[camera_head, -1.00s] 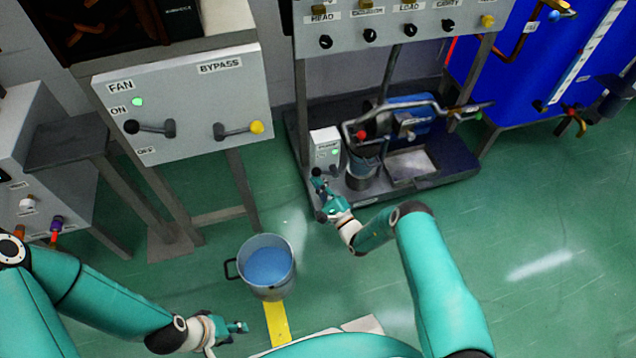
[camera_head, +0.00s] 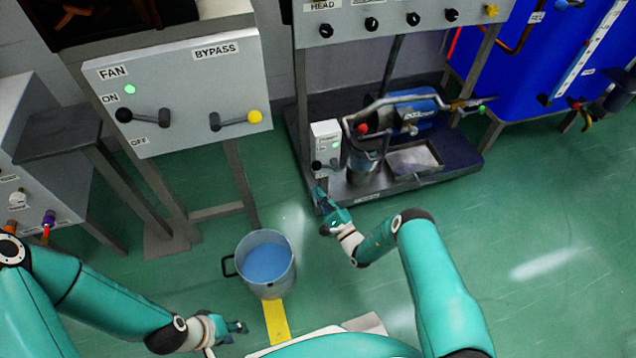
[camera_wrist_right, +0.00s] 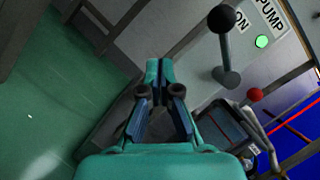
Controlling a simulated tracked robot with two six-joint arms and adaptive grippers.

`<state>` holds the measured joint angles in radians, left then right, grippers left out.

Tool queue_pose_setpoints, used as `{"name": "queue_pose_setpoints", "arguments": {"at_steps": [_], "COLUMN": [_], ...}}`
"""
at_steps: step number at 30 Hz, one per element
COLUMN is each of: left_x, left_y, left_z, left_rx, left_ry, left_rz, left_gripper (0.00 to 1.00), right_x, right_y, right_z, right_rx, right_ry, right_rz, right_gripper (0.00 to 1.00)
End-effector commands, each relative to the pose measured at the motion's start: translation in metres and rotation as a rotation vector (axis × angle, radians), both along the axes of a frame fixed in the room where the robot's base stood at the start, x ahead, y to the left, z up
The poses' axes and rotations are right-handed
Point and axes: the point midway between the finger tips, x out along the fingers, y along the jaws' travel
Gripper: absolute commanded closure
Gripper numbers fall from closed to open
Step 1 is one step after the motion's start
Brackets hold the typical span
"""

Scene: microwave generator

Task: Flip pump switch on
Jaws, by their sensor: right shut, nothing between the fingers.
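The pump switch box (camera_head: 326,138) is small and pale, with a lit green light. Its lever (camera_head: 317,165) has a black knob that points left in the head view. In the right wrist view the PUMP label, the green light (camera_wrist_right: 262,41) and the lever (camera_wrist_right: 224,50) show at the upper right, with the knob beside the ON label. My right gripper (camera_head: 319,192) is shut and empty, just below and in front of the box, apart from the lever. Its closed fingertips show in the right wrist view (camera_wrist_right: 159,70). My left gripper (camera_head: 238,327) hangs low near the bucket; its opening is unclear.
The pump (camera_head: 410,112) with pipes and a red knob (camera_head: 363,129) stands right of the switch box on a dark base. A bucket (camera_head: 266,265) of blue liquid stands on the floor. The fan panel (camera_head: 180,90) is at the left. The green floor at the right is clear.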

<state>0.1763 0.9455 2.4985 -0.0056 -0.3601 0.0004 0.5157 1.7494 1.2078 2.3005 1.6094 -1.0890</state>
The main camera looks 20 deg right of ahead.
Motion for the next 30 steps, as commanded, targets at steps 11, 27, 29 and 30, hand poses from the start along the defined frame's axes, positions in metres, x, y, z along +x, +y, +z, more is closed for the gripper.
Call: {"name": "queue_pose_setpoints", "arguments": {"at_steps": [11,27,29,30], "left_x": [-0.001,-0.001,-0.001,-0.001], "left_y": [0.0,0.0,0.0,0.0], "left_z": [0.015,0.016,0.016,0.016], "left_rx": [0.0,0.0,0.0,0.0], "left_ry": [0.002,0.002,0.002,0.002], "left_rz": [-0.001,-0.001,-0.001,-0.001], "left_gripper": [0.64,0.64,0.64,0.64], "right_x": [-0.055,-0.06,-0.06,-0.06], "right_y": [0.003,0.004,0.004,0.004], "right_z": [-0.022,-0.025,-0.025,-0.024], "right_rx": [0.0,0.0,0.0,0.0], "right_ry": [0.001,0.0,0.0,0.0], "right_rz": [-0.001,0.0,0.0,0.0], "right_gripper": [1.0,1.0,1.0,1.0]}}
